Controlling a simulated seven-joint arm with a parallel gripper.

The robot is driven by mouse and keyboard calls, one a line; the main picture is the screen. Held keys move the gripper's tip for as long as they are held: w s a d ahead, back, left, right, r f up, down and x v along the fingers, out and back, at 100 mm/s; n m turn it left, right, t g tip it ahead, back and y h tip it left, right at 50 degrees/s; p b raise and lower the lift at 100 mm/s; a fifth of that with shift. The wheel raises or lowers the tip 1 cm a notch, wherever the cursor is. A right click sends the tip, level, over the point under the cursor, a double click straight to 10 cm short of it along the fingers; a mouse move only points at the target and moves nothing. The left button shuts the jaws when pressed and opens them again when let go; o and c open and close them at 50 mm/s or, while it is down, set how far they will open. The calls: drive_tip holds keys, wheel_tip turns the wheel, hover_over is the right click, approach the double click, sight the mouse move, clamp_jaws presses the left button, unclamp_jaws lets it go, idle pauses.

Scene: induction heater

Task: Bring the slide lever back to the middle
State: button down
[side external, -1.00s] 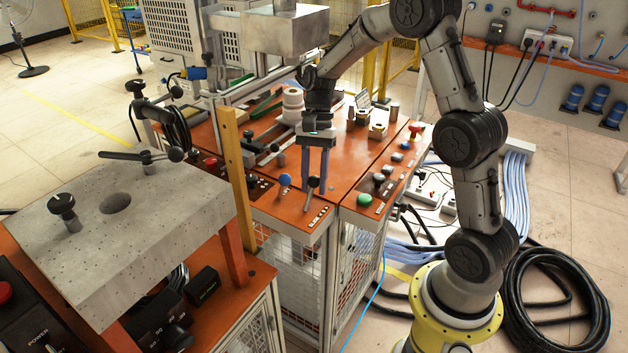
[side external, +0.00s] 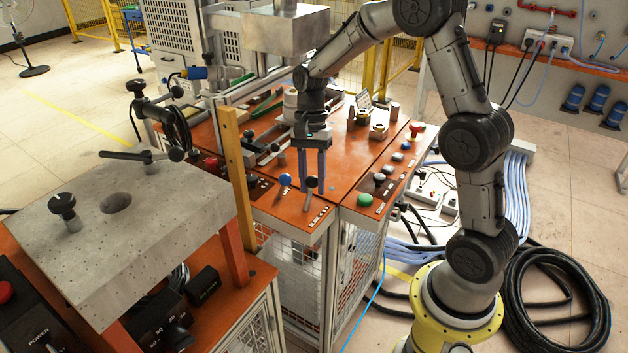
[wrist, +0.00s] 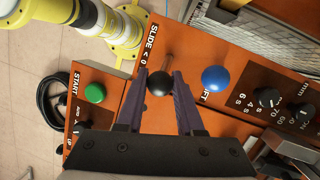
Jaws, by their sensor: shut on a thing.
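The slide lever has a black ball knob (wrist: 159,84) on a thin metal stem, beside the printed word SLIDE. It also shows in the side external view (side external: 311,182) at the front edge of the orange panel. My gripper (wrist: 161,74) points down at the panel, its two dark fingers on either side of the black knob and shut on it. In the side external view, my gripper (side external: 311,186) is at the lever. The lever's slot and foot are mostly hidden, so its exact position is unclear.
A blue-knobbed lift lever (wrist: 215,78) stands close to the right finger in the wrist view. A green start button (wrist: 95,93) is at left, and black dials (wrist: 268,97) are at right. A wooden post (side external: 236,175) stands left of the panel.

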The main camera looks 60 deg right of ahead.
drive_tip(key=shift+w+a+r+h, duration=0.1)
drive_tip(key=shift+a+r+h, duration=0.1)
drive_tip(key=shift+a+h, duration=0.7)
drive_tip(key=shift+a+r+h, duration=0.2)
drive_tip(key=shift+a+h, duration=0.25)
drive_tip(key=shift+h, duration=0.75)
drive_tip(key=c, duration=0.5)
unclamp_jaws()
drive_tip(key=shift+c, duration=0.2)
drive_tip(key=shift+f, duration=0.1)
